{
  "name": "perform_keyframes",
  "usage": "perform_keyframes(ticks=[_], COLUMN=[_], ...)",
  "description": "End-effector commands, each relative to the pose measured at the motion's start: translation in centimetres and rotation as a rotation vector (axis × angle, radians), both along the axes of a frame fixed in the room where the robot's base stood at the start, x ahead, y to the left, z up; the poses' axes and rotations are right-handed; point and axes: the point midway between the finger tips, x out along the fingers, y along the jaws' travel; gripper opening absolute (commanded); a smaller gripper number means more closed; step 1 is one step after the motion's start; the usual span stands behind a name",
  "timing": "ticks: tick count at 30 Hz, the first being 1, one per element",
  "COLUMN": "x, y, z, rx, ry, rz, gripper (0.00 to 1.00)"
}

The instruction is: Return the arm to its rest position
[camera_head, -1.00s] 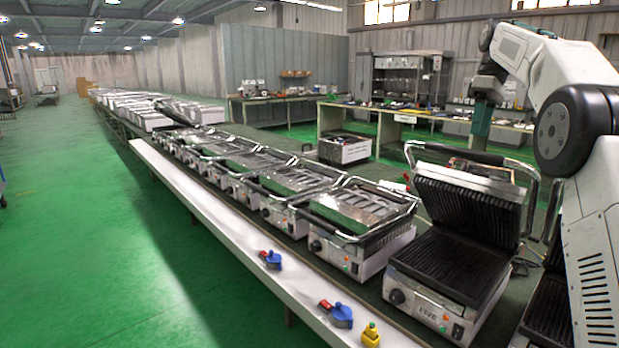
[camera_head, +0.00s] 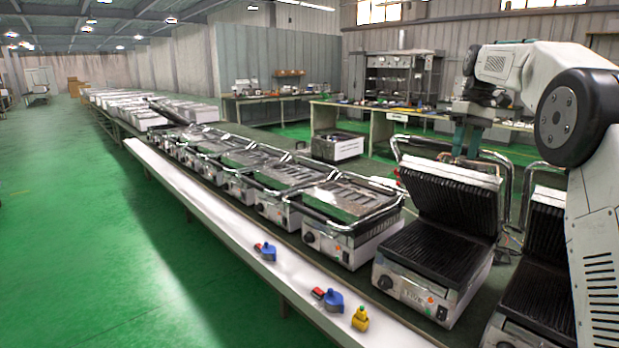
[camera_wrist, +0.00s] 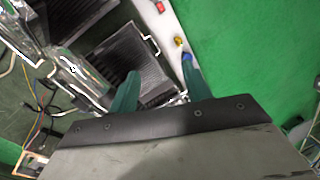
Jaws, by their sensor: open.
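My arm (camera_head: 545,75) comes in from the right edge in the head view, with its forearm reaching back to the left over the grills. My gripper (camera_head: 466,150) hangs down behind the raised lid of an open contact grill (camera_head: 440,250); its tips are partly hidden there. In the wrist view the two green fingers of my gripper (camera_wrist: 160,72) stand apart with nothing held between them. A ribbed grill plate (camera_wrist: 138,62) shows below and beyond them.
A row of closed grills (camera_head: 340,205) runs along the bench to the far left. Another open grill (camera_head: 540,300) stands close by my arm. Green floor at left is clear.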

Motion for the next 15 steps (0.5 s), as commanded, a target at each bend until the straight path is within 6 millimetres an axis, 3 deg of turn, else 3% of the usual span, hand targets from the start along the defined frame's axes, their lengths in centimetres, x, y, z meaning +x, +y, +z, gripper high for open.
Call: perform_keyframes(ticks=[5,8,15], x=[-2.8,-5.6,-16.2], y=[1.0,2.1,5.8], z=[-1.0,-1.5,-3.0], rx=[-0.03,-0.053,-0.115], ry=[0.017,0.021,0.001], rz=[-0.101,-0.172,-0.34], gripper=[0.49,0.49,0.49])
